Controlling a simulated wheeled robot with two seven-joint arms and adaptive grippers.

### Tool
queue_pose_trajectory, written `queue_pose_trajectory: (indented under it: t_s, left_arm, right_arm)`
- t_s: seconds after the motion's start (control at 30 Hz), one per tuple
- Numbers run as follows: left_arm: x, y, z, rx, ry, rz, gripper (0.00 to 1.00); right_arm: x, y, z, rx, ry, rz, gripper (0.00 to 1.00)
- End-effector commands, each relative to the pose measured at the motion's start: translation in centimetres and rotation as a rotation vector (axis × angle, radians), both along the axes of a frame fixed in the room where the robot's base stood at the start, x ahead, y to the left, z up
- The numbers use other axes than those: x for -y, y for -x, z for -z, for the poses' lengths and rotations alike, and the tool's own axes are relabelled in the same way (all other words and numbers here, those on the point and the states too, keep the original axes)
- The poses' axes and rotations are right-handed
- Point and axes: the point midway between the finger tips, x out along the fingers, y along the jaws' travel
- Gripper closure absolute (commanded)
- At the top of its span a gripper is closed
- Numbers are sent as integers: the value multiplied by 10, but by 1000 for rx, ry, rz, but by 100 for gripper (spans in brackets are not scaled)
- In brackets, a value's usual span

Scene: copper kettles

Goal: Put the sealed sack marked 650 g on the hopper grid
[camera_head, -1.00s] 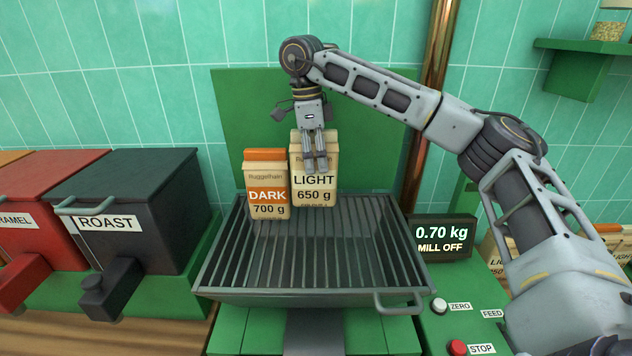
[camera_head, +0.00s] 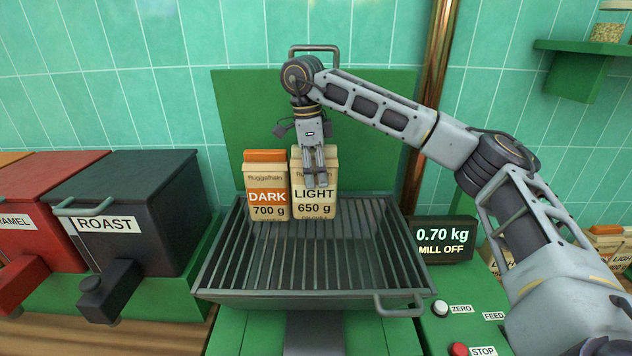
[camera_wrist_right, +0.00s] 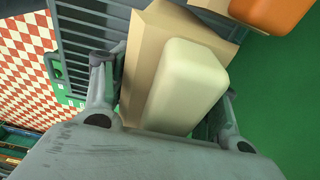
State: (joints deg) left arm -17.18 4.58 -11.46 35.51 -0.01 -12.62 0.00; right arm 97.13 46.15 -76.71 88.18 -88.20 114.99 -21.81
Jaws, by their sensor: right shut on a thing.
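The tan LIGHT 650 g sack (camera_head: 314,207) stands upright low at the back of the hopper grid (camera_head: 330,250), beside the DARK 700 g sack (camera_head: 268,198) with its orange top. My right gripper (camera_head: 317,182) points down over the LIGHT sack and is shut on it. In the right wrist view the sack's cream top (camera_wrist_right: 186,88) lies between the two fingers. Whether its base touches the bars is hard to tell; the display reads 0.70 kg. My left gripper is out of view.
The display (camera_head: 443,240) also reads MILL OFF. ZERO and STOP (camera_head: 459,349) buttons sit at the front right. Black ROAST (camera_head: 130,215) and red bins stand at left. The front of the grid is clear. A handle (camera_head: 400,305) sticks out at its front right.

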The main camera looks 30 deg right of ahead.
Motion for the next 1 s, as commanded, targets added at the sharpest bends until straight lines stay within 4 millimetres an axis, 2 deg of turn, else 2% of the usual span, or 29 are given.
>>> queue_pose_trajectory:
  t_s: [0.3,0.77,0.8,0.93,1.0]
  left_arm:
    - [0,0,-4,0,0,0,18]
    - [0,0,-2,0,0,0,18]
    - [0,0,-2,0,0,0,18]
    - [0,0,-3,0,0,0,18]
    - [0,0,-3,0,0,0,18]
  right_arm:
    - [0,0,27,0,-1,0,88]
    - [0,0,31,2,-1,0,88]
    - [0,0,32,-1,0,-1,38]
    - [0,0,32,-1,0,0,21]
    - [0,0,32,-1,0,-1,19]
